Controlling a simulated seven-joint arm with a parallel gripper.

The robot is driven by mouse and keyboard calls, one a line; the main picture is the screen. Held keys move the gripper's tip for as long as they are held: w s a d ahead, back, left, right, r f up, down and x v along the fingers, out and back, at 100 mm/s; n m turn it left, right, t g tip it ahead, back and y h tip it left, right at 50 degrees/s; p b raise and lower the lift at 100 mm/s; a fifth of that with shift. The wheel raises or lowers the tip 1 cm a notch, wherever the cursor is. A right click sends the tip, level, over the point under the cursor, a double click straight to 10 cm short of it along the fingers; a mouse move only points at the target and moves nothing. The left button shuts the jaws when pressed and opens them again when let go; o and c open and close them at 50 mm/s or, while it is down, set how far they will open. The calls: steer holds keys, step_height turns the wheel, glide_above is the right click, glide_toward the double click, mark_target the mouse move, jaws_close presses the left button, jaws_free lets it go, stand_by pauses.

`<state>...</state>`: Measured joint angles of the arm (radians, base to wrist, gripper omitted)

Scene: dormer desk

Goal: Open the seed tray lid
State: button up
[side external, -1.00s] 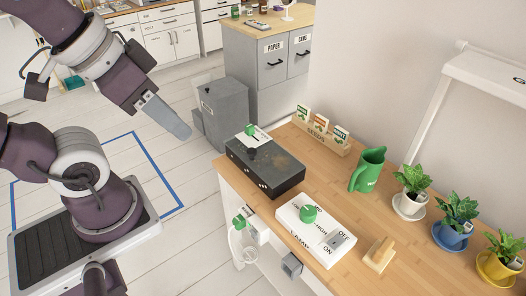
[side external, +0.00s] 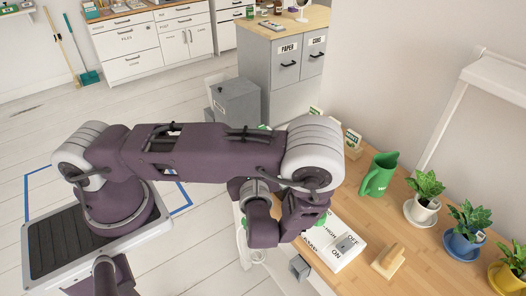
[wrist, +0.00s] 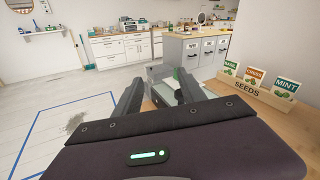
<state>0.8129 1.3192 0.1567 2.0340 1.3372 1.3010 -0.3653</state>
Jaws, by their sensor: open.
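The seed tray, probably the dark box seen on the desk earlier, is hidden behind my arm in the side view. Only a small green bit (side external: 265,127) shows above the arm near where the box stood. My gripper (wrist: 160,90) shows in the wrist view with its two dark fingers spread apart and no object visibly held. My fingertips are hidden in the side view, and the lid's state cannot be seen.
A wooden seed packet holder (wrist: 247,90) stands to the right of the fingers. A green watering can (side external: 379,174), potted plants (side external: 425,194), a white switch panel (side external: 345,247) and a wooden block (side external: 388,262) are on the desk (side external: 395,215). A grey bin (side external: 236,104) stands behind.

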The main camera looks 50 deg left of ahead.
steer(key=f+m+t, duration=0.1)
steer(key=m, duration=0.1)
steer(key=w+d+f+m+t+h, duration=0.1)
steer(key=f+t, duration=0.1)
steer(key=w+f+m+t+h, duration=0.1)
steer(key=f+m, duration=0.1)
steer(key=shift+d+f+m+t, duration=0.2)
steer(key=shift+m+t, duration=0.1)
steer(key=shift+t, duration=0.1)
steer(key=x, duration=0.7)
steer(key=shift+f, duration=0.1)
jaws_close()
stand_by(0.4)
